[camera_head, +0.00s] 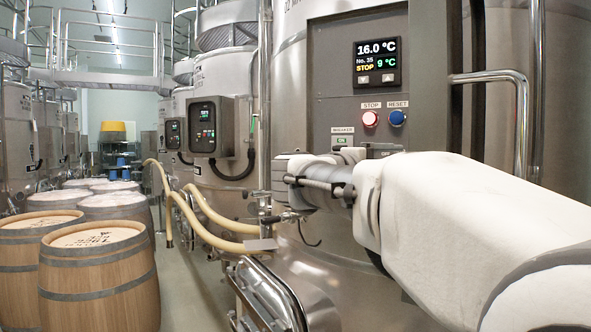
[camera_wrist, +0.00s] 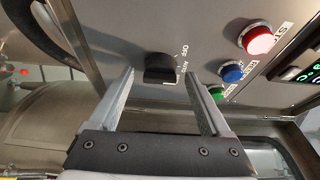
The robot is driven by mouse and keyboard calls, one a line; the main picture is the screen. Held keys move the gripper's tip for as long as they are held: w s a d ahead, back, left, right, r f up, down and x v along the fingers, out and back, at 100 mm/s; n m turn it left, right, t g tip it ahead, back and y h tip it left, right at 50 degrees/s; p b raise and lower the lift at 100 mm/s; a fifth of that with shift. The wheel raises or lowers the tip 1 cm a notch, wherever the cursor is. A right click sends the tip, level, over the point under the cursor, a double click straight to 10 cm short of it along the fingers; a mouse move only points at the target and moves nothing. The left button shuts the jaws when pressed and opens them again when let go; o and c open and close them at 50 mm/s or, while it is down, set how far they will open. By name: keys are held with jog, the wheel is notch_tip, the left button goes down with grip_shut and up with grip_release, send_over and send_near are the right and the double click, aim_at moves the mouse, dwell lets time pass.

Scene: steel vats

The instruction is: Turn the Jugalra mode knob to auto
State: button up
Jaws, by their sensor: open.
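The black mode knob (camera_wrist: 160,68) sits on the grey panel in the wrist view, with "OFF" and "AUTO" lettering beside it. I cannot tell for sure which mark it points to. My gripper (camera_wrist: 159,76) is open, with one finger on each side of the knob and a visible gap on both sides. In the head view, my arm's end covers the knob.
A red STOP button (camera_head: 370,119), a blue RESET button (camera_head: 397,118) and a green lamp (camera_wrist: 216,92) are close to the knob. A display (camera_head: 377,62) is above. A steel handrail (camera_head: 520,100) stands at the right. Barrels (camera_head: 100,270) and hoses (camera_head: 215,215) are at the left.

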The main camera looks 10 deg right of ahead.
jog(key=b+v, duration=0.1)
jog(key=v, duration=1.6)
jog(key=shift+s+a, duration=0.1)
